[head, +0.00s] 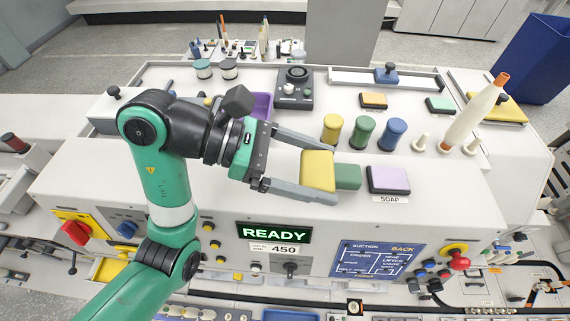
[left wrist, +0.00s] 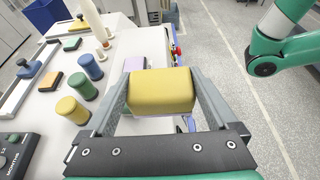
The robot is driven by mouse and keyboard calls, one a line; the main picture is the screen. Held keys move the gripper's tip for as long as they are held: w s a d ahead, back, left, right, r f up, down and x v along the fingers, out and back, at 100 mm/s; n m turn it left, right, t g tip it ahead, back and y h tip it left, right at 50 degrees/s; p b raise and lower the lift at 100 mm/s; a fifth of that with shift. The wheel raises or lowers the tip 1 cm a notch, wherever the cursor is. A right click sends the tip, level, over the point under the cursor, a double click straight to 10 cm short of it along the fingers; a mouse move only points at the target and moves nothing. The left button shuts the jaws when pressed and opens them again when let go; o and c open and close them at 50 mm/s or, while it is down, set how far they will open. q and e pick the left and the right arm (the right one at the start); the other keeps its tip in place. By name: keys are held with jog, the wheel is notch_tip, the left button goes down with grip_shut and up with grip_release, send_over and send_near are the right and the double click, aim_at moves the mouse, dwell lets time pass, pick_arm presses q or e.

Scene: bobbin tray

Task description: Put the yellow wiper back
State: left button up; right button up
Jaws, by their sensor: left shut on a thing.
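A yellow block, which I take to be the yellow wiper (head: 318,170), is held between the two grey fingers of my left gripper (head: 329,176). In the left wrist view the yellow wiper (left wrist: 160,92) fills the space between the fingers. A green block (head: 348,177) shows at its right side in the head view; I cannot tell whether they touch. The purple block (head: 388,179) with the SOAP label lies further right on the light front ledge. My right gripper is in neither view.
Yellow (head: 331,129), green (head: 362,133) and blue (head: 391,134) bobbins stand behind the ledge. Small orange (head: 373,100) and green (head: 440,104) pads lie further back. A tall cream cone (head: 474,115) stands at right. A READY display (head: 274,233) is on the front panel.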

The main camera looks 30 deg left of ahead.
pick_arm(q)
jog(key=w+a+f+p, duration=0.1)
jog(key=w+a+f, duration=0.1)
jog(key=w+a, duration=0.15)
send_over(286, 176)
notch_tip(286, 176, down, 5)
jog(key=shift+s+d+f+p, duration=0.1)
jog(key=shift+d+p, duration=0.05)
jog(key=shift+p, duration=0.15)
jog(key=f+p, duration=0.1)
jog(key=f, duration=0.2)
jog(key=shift+a+f+p, duration=0.1)
jog(key=shift+a+p, duration=0.1)
jog(key=shift+p, duration=0.1)
jog(key=shift+f+b, duration=0.3)
jog(key=shift+f, duration=0.05)
jog(key=o, duration=1.4)
jog(key=shift+c, duration=0.2)
jog(key=shift+r, duration=0.1)
